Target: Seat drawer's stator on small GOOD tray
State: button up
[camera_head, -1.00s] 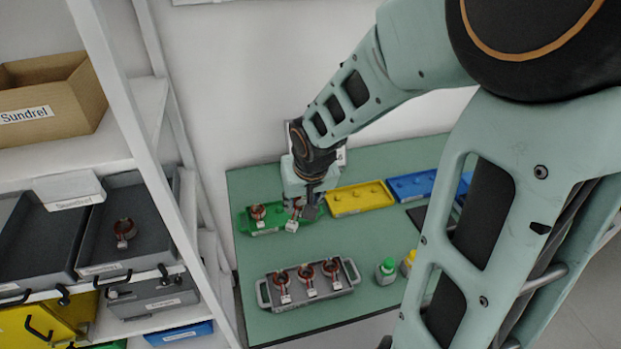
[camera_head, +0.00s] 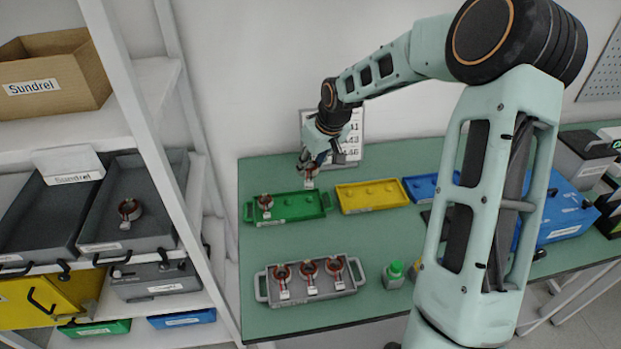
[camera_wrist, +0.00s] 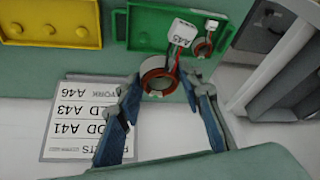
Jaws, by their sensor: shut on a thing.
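My gripper (camera_head: 318,164) is shut on a copper-ringed stator (camera_head: 310,172) with a white tag. It holds the stator above the back edge of the small green tray (camera_head: 290,212). In the wrist view the held stator (camera_wrist: 160,76) is between the fingertips (camera_wrist: 163,88), its tag reading A45 and overlapping the green tray (camera_wrist: 146,28). Another stator (camera_head: 265,203) sits at the tray's left end. A separate stator (camera_head: 130,210) lies in the open grey drawer (camera_head: 105,247) on the shelf at left.
A grey two-handled tray (camera_head: 325,289) with three stators stands at the table's front. A yellow tray (camera_head: 372,197) is beside the green one, with a blue tray (camera_head: 420,188) beyond. A printed sign (camera_head: 352,125) is behind my gripper.

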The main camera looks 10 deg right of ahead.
jog(key=w+f+n+y+b, duration=0.1)
jog(key=w+f+n+b, duration=0.1)
jog(key=w+f, duration=0.55)
jog(key=b, duration=0.2)
send_over(310, 198)
jog(key=shift+f, duration=3.1)
jog(key=shift+f, duration=0.2)
jog(key=shift+f+b, duration=0.75)
jog(key=shift+b, duration=0.05)
jog(key=shift+f+b, duration=0.4)
jog(key=o, duration=1.1)
jog(key=shift+d, duration=0.1)
jog(key=shift+r, duration=0.15)
